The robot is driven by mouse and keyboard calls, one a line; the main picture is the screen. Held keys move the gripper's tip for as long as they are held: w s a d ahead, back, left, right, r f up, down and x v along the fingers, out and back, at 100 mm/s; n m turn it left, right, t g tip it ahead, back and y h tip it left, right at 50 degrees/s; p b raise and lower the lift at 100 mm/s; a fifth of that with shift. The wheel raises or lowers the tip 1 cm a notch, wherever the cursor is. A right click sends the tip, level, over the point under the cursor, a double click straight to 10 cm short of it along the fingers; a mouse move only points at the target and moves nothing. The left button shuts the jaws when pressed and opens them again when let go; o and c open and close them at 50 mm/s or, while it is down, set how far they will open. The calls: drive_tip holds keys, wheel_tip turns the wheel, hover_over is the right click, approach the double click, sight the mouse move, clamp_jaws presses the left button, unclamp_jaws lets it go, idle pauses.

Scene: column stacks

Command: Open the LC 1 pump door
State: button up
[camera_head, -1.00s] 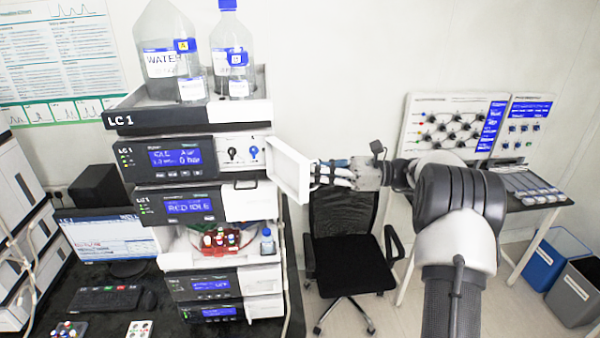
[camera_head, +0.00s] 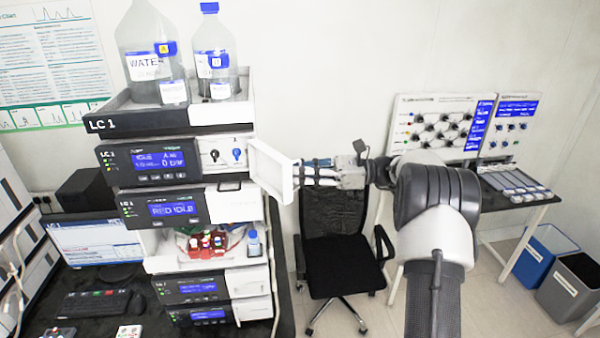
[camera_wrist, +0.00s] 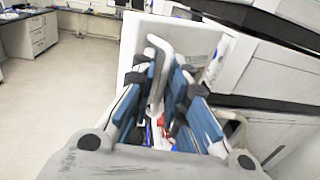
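The LC 1 pump (camera_head: 165,160) is the upper display module of the stack at the left in the head view. Its white door (camera_head: 272,172) stands swung out to the right, and two knobs show on the uncovered front panel. My gripper (camera_head: 305,172) is at the right side of the door. In the wrist view the door panel (camera_wrist: 138,38) is just ahead, and its pale bar handle (camera_wrist: 161,50) lies between the blue-padded fingers of my gripper (camera_wrist: 168,80). The fingers appear shut on the handle. The exact contact is partly hidden by the fingers.
Large bottles (camera_head: 215,60) stand in the tray on top of the stack. Below the pump are more modules and an open vial bay (camera_head: 210,245). A black chair (camera_head: 338,255) stands below my gripper. Two bins (camera_head: 540,258) are at the right.

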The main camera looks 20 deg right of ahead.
drive_tip(key=shift+w+a, duration=0.1)
drive_tip(key=v, duration=1.2)
